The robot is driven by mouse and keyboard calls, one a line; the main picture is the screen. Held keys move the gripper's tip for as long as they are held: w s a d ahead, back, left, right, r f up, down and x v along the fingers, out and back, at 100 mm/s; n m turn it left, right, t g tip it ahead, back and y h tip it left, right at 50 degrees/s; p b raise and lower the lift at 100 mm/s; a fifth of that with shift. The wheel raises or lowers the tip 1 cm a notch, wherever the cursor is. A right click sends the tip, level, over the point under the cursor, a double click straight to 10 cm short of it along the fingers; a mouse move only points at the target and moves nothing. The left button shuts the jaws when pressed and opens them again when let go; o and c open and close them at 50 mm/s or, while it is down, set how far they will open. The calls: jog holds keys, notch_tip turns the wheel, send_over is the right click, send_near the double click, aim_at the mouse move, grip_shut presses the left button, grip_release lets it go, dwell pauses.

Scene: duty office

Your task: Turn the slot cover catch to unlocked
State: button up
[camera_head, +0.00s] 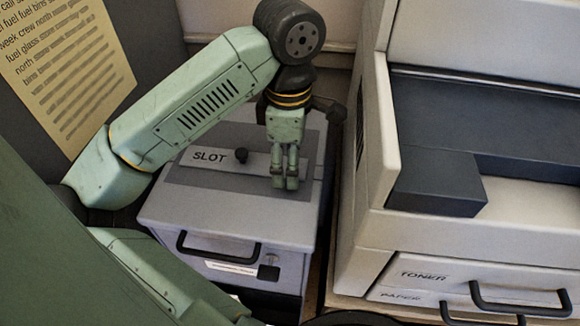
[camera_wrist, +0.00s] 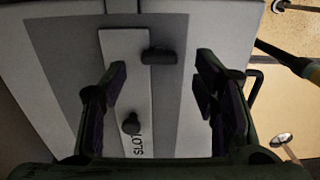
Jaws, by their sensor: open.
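The slot cover (camera_head: 212,160) is a pale strip marked SLOT on a darker panel on top of a grey box. It carries a small round black knob (camera_head: 241,155), also seen in the wrist view (camera_wrist: 131,123). A short dark bar, apparently the catch (camera_wrist: 159,55), sits crosswise at the cover's far end and overlaps its edge. My gripper (camera_head: 286,183) points down over the right part of the panel and hides the catch in the head view. In the wrist view my gripper (camera_wrist: 162,68) is open, with its fingertips on either side of the catch, apart from it.
The grey box (camera_head: 225,217) has a black front handle (camera_head: 218,246). A large pale printer (camera_head: 372,200) with drawers stands close on the right. A yellow notice (camera_head: 70,75) hangs at the left. My arm spans the space above the box's left side.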

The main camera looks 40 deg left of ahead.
jog(key=shift+f, duration=1.8)
jog(key=shift+c, duration=0.6)
jog(key=c, duration=1)
jog(key=shift+c, duration=0.2)
